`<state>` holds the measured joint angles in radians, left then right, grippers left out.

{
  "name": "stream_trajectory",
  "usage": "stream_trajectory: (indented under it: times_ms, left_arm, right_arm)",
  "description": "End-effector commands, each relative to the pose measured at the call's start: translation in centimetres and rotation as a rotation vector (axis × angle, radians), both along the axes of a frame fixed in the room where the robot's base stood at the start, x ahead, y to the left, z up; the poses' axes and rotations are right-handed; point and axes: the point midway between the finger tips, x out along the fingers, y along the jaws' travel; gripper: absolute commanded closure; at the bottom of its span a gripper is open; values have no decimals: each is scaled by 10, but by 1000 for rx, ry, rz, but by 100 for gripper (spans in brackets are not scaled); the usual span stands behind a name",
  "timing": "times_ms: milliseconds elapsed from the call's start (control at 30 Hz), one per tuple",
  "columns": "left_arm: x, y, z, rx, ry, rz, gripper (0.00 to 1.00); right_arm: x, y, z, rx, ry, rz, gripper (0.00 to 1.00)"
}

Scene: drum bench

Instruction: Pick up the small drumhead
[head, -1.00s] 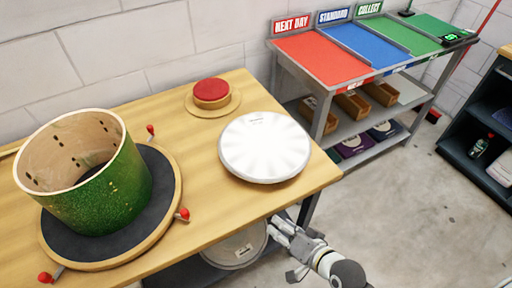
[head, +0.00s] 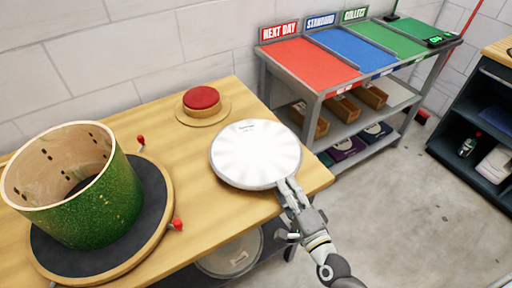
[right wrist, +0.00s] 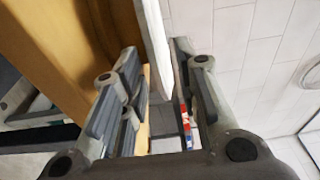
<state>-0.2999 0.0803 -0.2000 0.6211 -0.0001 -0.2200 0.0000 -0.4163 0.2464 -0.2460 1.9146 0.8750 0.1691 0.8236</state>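A round white drumhead (head: 255,155) lies on the right end of the wooden bench top. My right gripper (head: 290,190) is at its near right rim, reaching in from the bench's front edge. In the right wrist view the drumhead (right wrist: 155,45) shows edge-on between the two fingers of my right gripper (right wrist: 154,62). The fingers stand apart, with a gap on the left of the rim; contact on the right side cannot be told. Another round drumhead (head: 230,258) sits below the bench top, partly hidden. My left gripper is not in view.
A green drum shell (head: 105,205) stands on a dark round pad with red-tipped clamps (head: 177,224) at left. A red button (head: 202,98) on a wooden disc sits behind the drumhead. A rack with red (head: 308,65), blue and green sections stands at back right.

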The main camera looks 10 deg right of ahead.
Motion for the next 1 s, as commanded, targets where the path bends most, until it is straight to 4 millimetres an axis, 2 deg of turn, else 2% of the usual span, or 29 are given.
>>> stream_trajectory:
  times_ms: [267, 600, 867, 900, 1000]
  left_arm:
    - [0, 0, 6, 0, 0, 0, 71]
    - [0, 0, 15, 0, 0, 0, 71]
    - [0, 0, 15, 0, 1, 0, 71]
    - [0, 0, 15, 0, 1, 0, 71]
    - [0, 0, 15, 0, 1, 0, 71]
  right_arm:
    - [21, 5, 2, -1, 1, 2, 71]
    - [61, 14, 1, -2, 1, 2, 71]
    - [64, 15, 0, -2, 2, 2, 71]
    - [64, 15, 0, -2, 2, 2, 72]
    - [64, 15, 0, -2, 2, 2, 85]
